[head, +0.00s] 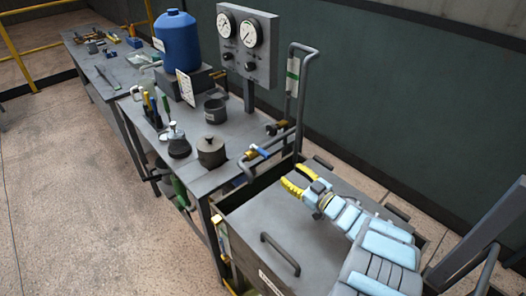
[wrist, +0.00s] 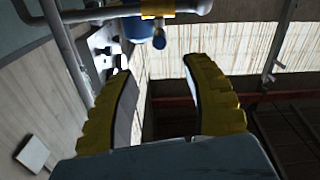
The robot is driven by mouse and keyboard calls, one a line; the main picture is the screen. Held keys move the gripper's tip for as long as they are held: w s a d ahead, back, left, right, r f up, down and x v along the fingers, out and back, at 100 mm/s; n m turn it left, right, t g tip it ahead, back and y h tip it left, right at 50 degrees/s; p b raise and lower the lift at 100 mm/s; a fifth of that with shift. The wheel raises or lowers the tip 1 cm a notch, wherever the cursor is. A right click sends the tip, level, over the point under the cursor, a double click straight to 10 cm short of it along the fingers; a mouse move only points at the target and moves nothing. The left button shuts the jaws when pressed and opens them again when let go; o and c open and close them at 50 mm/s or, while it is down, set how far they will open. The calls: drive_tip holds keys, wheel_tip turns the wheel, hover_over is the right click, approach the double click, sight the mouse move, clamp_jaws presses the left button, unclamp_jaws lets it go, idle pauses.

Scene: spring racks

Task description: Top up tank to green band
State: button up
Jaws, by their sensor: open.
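A large grey metal tank-like box (head: 252,225) with a lid and bar handle stands at the front; whether it is the task's tank is unclear. Behind it, a bent grey pipe (head: 302,95) carries a label with a green patch (head: 292,76). My gripper (head: 289,174) has yellow fingers, is open and empty, and is above the box, apart from the valve. In the wrist view the open fingers (wrist: 158,66) frame a pipe (wrist: 95,15) with yellow and blue parts. No liquid level is visible.
A bench (head: 200,170) holds a blue drum (head: 176,40), a grey pot (head: 211,151), a mug (head: 215,110) and tools. A second bench (head: 110,65) is farther back. Open floor (head: 80,190) lies left.

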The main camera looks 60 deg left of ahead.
sight(260, 150)
drive_tip(key=b+x, duration=0.2)
drive_tip(key=x, duration=1.3)
drive_tip(key=shift+a, duration=0.15)
clamp_jaws()
